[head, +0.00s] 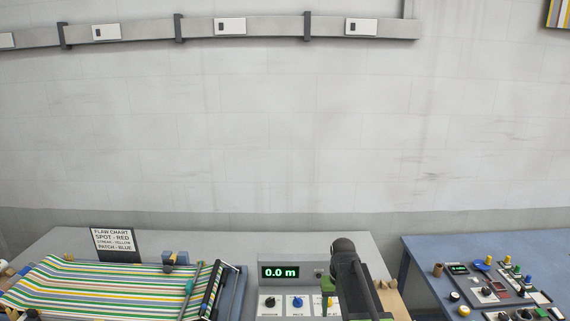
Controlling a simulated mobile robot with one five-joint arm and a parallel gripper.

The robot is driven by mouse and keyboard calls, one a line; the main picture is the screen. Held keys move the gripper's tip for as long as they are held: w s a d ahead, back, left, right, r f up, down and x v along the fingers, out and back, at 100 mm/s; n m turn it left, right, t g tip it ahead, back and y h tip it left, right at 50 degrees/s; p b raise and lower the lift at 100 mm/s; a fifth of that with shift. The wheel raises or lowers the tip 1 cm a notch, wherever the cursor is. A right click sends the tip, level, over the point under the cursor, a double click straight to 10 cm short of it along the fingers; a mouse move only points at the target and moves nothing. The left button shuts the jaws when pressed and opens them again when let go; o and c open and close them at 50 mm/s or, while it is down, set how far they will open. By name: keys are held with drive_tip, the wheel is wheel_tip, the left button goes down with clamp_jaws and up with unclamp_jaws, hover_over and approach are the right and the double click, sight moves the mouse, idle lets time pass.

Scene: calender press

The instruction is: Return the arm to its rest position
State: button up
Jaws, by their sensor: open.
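My dark arm (354,284) rises from the bottom edge, right of the middle, in the head view. Its rounded dark top stands in front of the right end of the grey meter box. A small green part shows beside it on the left. I cannot make out any gripper fingers, and nothing is seen held. The arm covers part of the panel and table behind it.
A grey meter box (290,271) reads 0.0 m, with knobs below it. Striped sheet (110,287) lies on rollers at left, by a flaw chart sign (117,244). A blue table (425,258) with knobs and buttons stands at right.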

drive_tip(key=s+f+b, duration=1.1)
drive_tip(key=s+f, duration=0.2)
drive_tip(key=shift+s+f+b, duration=0.15)
drive_tip(key=shift+s+b, duration=0.2)
drive_tip(key=shift+d, duration=0.1)
idle(0.6)
